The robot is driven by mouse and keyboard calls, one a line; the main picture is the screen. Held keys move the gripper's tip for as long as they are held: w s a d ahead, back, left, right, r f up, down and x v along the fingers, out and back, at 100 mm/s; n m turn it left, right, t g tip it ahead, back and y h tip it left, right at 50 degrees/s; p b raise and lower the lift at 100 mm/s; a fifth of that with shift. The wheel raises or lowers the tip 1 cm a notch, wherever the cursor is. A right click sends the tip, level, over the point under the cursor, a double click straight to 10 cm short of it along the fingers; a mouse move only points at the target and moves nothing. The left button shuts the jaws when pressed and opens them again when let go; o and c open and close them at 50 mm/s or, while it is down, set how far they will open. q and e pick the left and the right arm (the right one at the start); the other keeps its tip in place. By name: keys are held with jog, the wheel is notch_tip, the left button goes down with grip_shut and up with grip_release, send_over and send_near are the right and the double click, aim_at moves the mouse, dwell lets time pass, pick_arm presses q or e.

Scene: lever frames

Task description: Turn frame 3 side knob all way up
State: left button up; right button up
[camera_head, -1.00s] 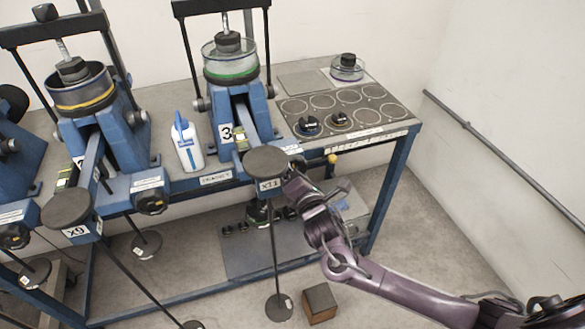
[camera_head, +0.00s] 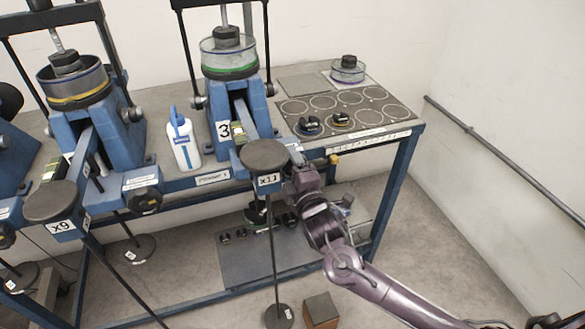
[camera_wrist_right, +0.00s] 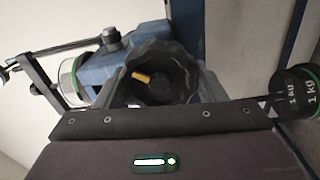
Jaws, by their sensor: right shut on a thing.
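Frame 3 (camera_head: 223,131) is the blue lever frame at the table's middle, with a "3" label and a green-banded clear cylinder on top. Its side knob (camera_wrist_right: 165,62) is dark and ridged, with a yellow mark on its face, seen close up in the right wrist view. My right gripper (camera_head: 297,168) is at the right side of the frame's lever, just right of the round x11 disc (camera_head: 264,154). It is shut on the knob, with one finger on each side in the wrist view. In the head view the gripper hides the knob. My left gripper is out of view.
A white bottle with a blue top (camera_head: 184,140) stands left of frame 3. Another frame with a yellow-banded cylinder (camera_head: 75,88) is farther left. A tray of round slots (camera_head: 345,105) lies to the right. A hanging weight rod (camera_head: 274,240) drops below the x11 disc.

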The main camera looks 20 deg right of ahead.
jog(key=shift+d+r+m+p, duration=0.25)
jog(key=shift+m+p, duration=0.05)
jog(key=shift+m, duration=0.7)
jog(key=o, duration=1)
jog(key=shift+w+f+m, duration=0.1)
jog(key=shift+f+m, duration=0.05)
jog(key=shift+m, duration=0.15)
jog(key=o, duration=0.3)
jog(key=shift+d+f, duration=0.15)
